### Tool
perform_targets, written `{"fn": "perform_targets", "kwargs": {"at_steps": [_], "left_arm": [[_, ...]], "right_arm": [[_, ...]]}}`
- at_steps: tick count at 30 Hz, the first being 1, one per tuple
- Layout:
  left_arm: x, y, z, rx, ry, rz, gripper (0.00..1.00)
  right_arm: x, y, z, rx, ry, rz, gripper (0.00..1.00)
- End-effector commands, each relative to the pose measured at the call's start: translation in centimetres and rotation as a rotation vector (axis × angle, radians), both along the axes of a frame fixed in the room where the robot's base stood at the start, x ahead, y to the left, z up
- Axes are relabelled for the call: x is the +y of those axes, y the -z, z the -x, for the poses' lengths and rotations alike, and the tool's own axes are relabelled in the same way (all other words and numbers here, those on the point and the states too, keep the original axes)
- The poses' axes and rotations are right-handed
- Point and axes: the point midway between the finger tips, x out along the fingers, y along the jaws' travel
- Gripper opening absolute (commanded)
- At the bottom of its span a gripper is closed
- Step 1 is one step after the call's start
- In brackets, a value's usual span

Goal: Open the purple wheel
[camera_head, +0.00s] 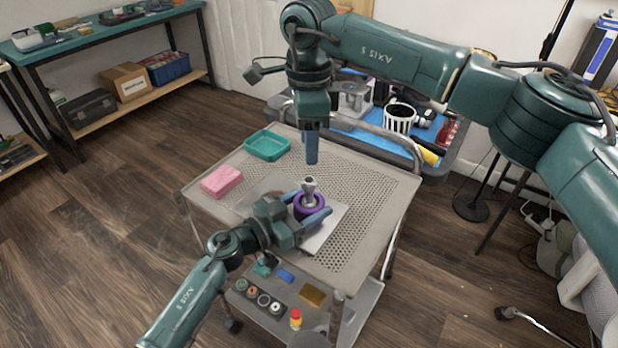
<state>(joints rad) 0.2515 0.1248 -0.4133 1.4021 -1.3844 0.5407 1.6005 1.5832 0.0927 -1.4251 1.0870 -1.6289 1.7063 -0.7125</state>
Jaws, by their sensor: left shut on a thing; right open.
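The purple wheel (299,212) sits on a pale plate (332,222) on the perforated cart top, with a grey metal piece (309,186) standing up at its centre. My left gripper (309,206) reaches in from the lower left, its blue fingers on either side of the wheel, shut on it. My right gripper (312,150) points straight down above and just behind the wheel, apart from it. It is open and empty, though its fingers overlap in this view.
A green tray (267,146) and a pink block (221,181) lie on the cart top's (375,205) left side. The right side is bare. A lower shelf (352,312) holds small parts. Behind stands a crowded blue-topped cart (372,142).

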Motion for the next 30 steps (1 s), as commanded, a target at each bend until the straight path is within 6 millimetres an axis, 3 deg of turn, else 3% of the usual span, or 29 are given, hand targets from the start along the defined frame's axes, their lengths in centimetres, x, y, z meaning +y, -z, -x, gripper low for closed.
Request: {"fn": "perform_targets", "kwargs": {"at_steps": [5, 30], "left_arm": [[0.02, 0.04, 0.01, 0.001, 0.000, -0.001, 0.00], [0.02, 0.06, 0.02, 0.001, 0.000, 0.000, 0.00]], "right_arm": [[0.05, 0.01, 0.03, 0.000, 0.268, 0.000, 0.46], [0.10, 0.04, 0.05, 0.001, 2.169, -0.001, 0.46]]}}
